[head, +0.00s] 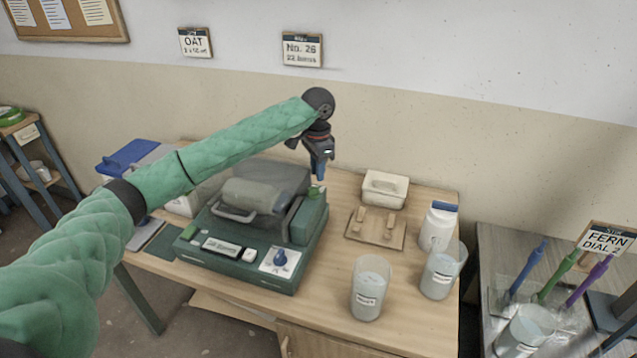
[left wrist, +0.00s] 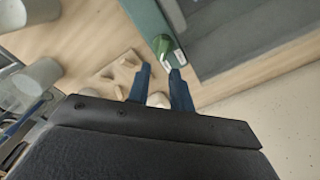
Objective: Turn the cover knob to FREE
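The dark green machine (head: 250,240) stands on the wooden table. A small green knob (head: 316,191) sits at the back right of the machine. It also shows in the left wrist view as a green knob (left wrist: 164,45) beside a white label. Its setting is too small to read. A blue knob (head: 280,258) sits on a white dial plate at the machine's front right. My left gripper (head: 320,172) points down just above the green knob. In the left wrist view its two blue fingers (left wrist: 162,78) are apart, with nothing held. My right gripper is out of view.
A wooden block with pegs (head: 376,240), a white lidded box (head: 385,190), a blue-capped jar (head: 438,225) and two clear beakers (head: 371,300) stand right of the machine. A side table at right holds several coloured tools (head: 556,276). Bare tabletop lies in front right.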

